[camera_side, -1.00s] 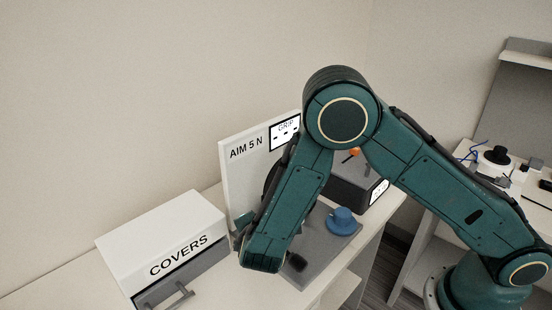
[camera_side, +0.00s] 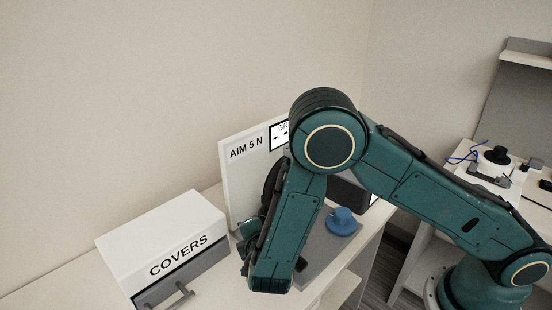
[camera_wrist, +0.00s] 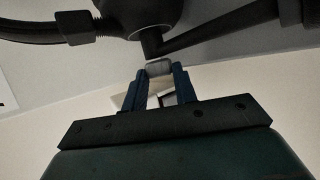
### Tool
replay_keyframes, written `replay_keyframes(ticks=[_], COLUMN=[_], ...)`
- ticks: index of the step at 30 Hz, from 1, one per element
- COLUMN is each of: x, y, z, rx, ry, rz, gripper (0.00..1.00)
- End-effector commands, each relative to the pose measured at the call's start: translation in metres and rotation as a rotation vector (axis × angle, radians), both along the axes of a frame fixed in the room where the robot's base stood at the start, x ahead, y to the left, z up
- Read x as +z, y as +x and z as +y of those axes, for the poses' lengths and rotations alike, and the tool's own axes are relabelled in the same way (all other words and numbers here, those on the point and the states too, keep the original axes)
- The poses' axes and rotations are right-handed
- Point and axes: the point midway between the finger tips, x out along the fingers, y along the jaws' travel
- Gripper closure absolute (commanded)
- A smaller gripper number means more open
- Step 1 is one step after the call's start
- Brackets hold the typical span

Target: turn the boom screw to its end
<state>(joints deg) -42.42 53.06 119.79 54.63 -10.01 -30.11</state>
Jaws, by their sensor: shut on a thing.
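In the wrist view, the two blue fingers of my gripper (camera_wrist: 161,75) are shut on a small grey piece, which looks like the boom screw (camera_wrist: 158,66). Just above it is a dark headset part (camera_wrist: 150,42), with a dark boom-like bar (camera_wrist: 215,28) running to the right. In the side view, a dark part of the headset (camera_side: 271,185) shows in front of the white "AIM 5 N" board. My forearm hides the fingertips and the screw there. I cannot tell how far the screw is turned.
The white "AIM 5 N" board (camera_side: 238,165) stands close behind my forearm. The "COVERS" box (camera_side: 160,240) is to the left. A blue knob-like piece (camera_side: 342,222) sits on a grey plate (camera_side: 322,255) to the right. A side bench (camera_side: 480,205) holds other items.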

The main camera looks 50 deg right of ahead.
Motion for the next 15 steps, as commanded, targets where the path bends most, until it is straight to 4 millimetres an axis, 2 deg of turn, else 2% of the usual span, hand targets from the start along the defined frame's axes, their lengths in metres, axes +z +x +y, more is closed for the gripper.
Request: replay_keyframes(ticks=[15], x=[-0.0064], y=[-0.0038], z=[0.0002], rx=[0.002], ry=[-0.003], rz=[-0.304], gripper=[0.95])
